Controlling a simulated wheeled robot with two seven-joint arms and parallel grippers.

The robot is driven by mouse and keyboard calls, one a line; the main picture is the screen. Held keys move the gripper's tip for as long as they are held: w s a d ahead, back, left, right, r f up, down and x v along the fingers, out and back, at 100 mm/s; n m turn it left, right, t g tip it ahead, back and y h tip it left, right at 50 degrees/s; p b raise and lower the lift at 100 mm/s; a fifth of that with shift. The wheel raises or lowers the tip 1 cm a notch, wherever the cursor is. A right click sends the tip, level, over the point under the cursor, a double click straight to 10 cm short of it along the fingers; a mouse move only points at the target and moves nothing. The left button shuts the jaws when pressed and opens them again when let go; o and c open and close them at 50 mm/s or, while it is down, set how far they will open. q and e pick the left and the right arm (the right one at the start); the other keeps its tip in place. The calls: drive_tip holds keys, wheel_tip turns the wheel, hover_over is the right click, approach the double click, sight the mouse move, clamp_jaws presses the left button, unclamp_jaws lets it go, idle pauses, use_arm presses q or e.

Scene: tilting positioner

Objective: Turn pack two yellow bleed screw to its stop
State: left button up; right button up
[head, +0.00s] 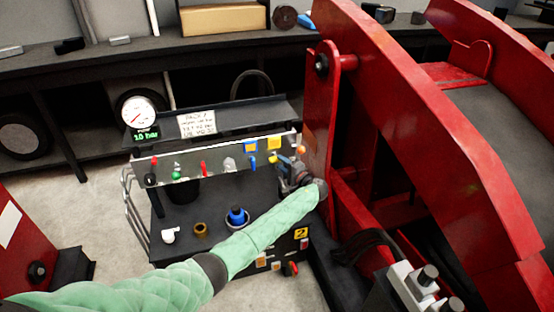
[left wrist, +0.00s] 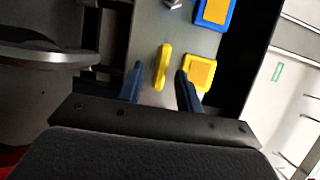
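The yellow bleed screw (left wrist: 162,66) has a narrow upright handle in the left wrist view. In the head view it shows small (head: 273,157), below a yellow tag (head: 274,142) on the metal panel (head: 215,160). My left gripper (head: 290,178) is at the right end of this panel. In the left wrist view its two blue fingers (left wrist: 160,85) are apart, one on each side of the handle, with visible gaps; contact does not show. The yellow tag also shows in the left wrist view (left wrist: 198,72), beside the right finger. My right gripper is not in view.
A blue tag (head: 250,145) and blue screw (head: 252,162) sit left of the yellow one. Red, green and grey fittings line the panel. A gauge (head: 138,111) reads 10 bar beside a PACK 2 sign (head: 197,124). A red steel frame (head: 330,130) stands close right of my gripper.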

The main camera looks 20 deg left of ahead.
sight(279, 161)
use_arm(q)
drive_tip(key=shift+p+x, duration=0.3)
drive_tip(key=shift+x, duration=1.65)
clamp_jaws()
